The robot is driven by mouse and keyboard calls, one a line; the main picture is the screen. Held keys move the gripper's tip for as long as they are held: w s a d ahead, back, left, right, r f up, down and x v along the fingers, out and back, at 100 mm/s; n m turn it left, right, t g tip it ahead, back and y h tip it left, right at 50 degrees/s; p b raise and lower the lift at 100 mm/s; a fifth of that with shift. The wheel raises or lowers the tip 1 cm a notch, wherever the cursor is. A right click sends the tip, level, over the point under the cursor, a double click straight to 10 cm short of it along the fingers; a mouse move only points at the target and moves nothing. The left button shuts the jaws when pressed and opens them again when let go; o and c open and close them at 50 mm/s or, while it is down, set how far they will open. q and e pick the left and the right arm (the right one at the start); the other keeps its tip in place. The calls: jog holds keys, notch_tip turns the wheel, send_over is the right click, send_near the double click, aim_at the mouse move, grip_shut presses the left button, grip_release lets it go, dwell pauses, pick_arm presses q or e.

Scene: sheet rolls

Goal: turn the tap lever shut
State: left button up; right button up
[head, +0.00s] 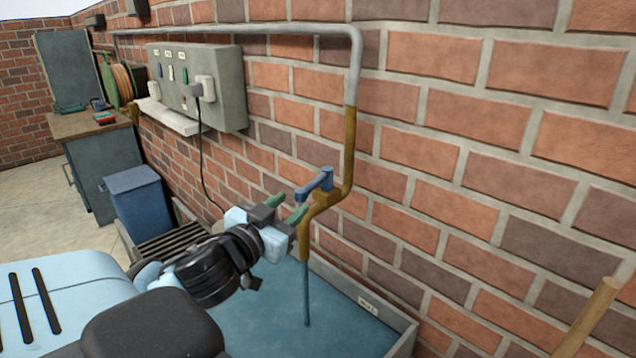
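The tap (325,205) is a brown, rusty-looking fitting on a pipe against the brick wall. Its blue lever (315,184) sits on top and points left, toward the camera side. A thin blue stream of water (306,290) runs from the spout down into the basin (395,335). My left gripper (290,206) is just left of the tap and slightly below the lever. Its two green-tipped fingers are apart, with nothing seen between them. Whether a finger touches the tap body cannot be told. My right gripper is not in view.
A grey pipe (230,29) runs along the wall above. A grey electrical box (200,88) with a hanging cable is on the wall at left. A blue bin (140,200) and a workbench (90,165) stand beyond. A wooden handle (590,320) leans at lower right.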

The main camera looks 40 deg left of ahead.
aim_at(306, 186)
pick_arm(q)
jog(key=shift+s+d, duration=0.1)
jog(key=shift+s, duration=0.2)
jog(key=shift+r, duration=0.1)
jog(key=shift+w, duration=0.2)
jog(key=shift+w+a+f+b, duration=0.1)
jog(key=shift+w+a+b, duration=0.1)
jog(key=shift+w, duration=0.35)
jog(key=shift+w+a+f+b, duration=0.1)
jog(key=shift+w+b, duration=0.1)
jog(key=shift+w, duration=0.35)
jog(key=w, duration=0.3)
jog(key=shift+w+a+r, duration=0.2)
jog(key=shift+w+a, duration=0.05)
jog(key=shift+a, duration=0.05)
jog(key=shift+w+a, duration=0.15)
jog(key=shift+w, duration=0.55)
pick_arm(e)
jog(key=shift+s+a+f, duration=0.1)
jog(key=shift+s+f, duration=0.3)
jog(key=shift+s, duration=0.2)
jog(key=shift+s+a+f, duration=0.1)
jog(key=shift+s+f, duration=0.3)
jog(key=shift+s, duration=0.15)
pick_arm(q)
grip_shut()
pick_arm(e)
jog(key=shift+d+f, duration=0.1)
